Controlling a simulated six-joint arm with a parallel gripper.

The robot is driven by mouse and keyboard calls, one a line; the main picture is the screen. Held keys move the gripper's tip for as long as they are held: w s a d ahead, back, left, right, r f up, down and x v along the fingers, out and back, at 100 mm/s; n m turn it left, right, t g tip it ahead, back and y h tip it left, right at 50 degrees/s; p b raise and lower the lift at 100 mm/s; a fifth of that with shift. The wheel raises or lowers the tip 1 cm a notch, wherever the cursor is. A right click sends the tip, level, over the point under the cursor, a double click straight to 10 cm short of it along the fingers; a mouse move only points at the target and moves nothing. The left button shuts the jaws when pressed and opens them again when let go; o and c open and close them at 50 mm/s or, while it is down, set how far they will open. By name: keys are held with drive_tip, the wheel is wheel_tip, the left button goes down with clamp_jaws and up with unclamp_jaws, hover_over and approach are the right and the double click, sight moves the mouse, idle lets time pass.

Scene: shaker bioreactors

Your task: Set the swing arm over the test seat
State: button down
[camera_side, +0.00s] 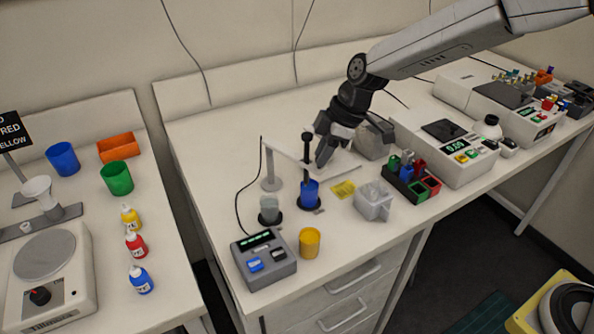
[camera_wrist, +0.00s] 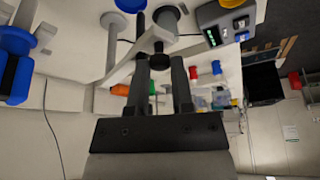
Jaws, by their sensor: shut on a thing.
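The swing arm (camera_side: 289,151) is a pale beam on a grey post (camera_side: 270,170), with a dark knob (camera_side: 307,137) and a dark vertical rod at its free end. In the side view that end is above a blue cup (camera_side: 309,194) on a black round seat. A greyish clear cup (camera_side: 269,210) is on a second black seat to the left. I cannot tell which is the test seat. My gripper (camera_side: 320,140) is at the free end. In the wrist view its fingers (camera_wrist: 160,64) are on either side of the knob (camera_wrist: 158,57), shut on it.
A grey control box (camera_side: 264,260) and a yellow cup (camera_side: 309,242) are in front of the seats. The bench's back left is clear.

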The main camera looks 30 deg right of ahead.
drive_tip(key=shift+w+d+n+g, duration=0.15)
drive_tip(key=shift+w+d+n, duration=0.05)
drive_tip(key=shift+d+n, duration=0.2)
drive_tip(key=shift+w+d+n+g, duration=0.2)
drive_tip(key=shift+d+n, duration=0.1)
drive_tip(key=shift+d, duration=0.2)
drive_tip(key=c, duration=0.5)
unclamp_jaws()
drive_tip(key=shift+r, duration=0.1)
drive_tip(key=v, duration=0.7)
drive_tip(key=shift+r, duration=0.25)
drive_tip(key=shift+s+d+f, duration=0.1)
drive_tip(key=shift+s+d, duration=0.05)
drive_tip(key=shift+d, duration=0.1)
